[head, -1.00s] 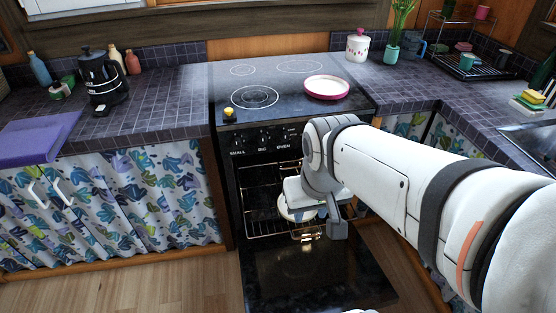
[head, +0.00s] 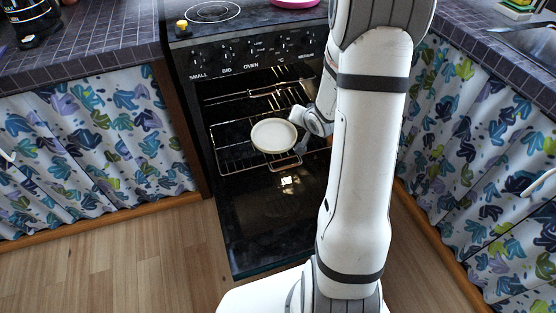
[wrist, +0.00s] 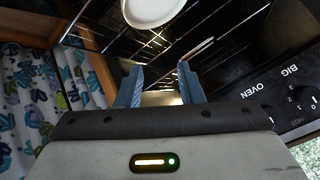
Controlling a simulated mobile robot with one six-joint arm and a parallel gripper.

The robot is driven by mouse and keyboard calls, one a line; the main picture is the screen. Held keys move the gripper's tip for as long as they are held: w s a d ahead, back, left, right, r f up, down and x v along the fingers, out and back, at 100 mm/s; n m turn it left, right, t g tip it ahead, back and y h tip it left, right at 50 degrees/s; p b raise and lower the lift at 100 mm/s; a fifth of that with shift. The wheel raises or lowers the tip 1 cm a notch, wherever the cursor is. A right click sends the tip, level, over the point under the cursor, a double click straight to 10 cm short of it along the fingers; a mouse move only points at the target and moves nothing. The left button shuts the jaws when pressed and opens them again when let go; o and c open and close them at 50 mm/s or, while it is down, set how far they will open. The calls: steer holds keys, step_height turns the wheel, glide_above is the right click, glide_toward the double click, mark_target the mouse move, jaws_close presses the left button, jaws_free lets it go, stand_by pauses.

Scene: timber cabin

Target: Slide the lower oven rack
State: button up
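The oven (head: 250,65) stands open with its dark door (head: 275,215) folded down. The lower rack (head: 236,158) is a wire grid extending forward from the cavity. A round pale dish (head: 273,135) rests on it; part of the dish also shows at the top of the wrist view (wrist: 153,8). An upper rack (head: 250,96) sits higher inside. My gripper (head: 303,145) is just right of the dish, near the rack's front; its fingertips are small and partly hidden there. In the wrist view, its two blue fingers (wrist: 159,78) are apart, with rack wires beyond them. Contact with the rack cannot be told.
Curtained cabinets flank the oven on the left (head: 90,150) and right (head: 480,150). A pink-rimmed dish (head: 294,2) lies on the cooktop above. Open wooden floor (head: 150,250) lies left of the lowered door.

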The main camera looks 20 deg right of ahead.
step_height(320, 180, down, 25)
steer(key=s+m+t+y+b, duration=0.2)
steer(key=m+t+y+b, duration=0.4)
steer(key=b, duration=0.4)
steer(key=w+a+m+b, duration=0.1)
steer(key=w+a+b, duration=0.1)
steer(key=w, duration=0.4)
steer(key=shift+w+a+f+g+y, duration=0.3)
steer(key=shift+a+f, duration=0.15)
steer(key=shift+a, duration=0.15)
steer(key=shift+s, duration=0.1)
steer(key=shift+c, duration=0.3)
steer(key=c, duration=0.4)
jaws_close()
steer(key=shift+s+f, duration=0.1)
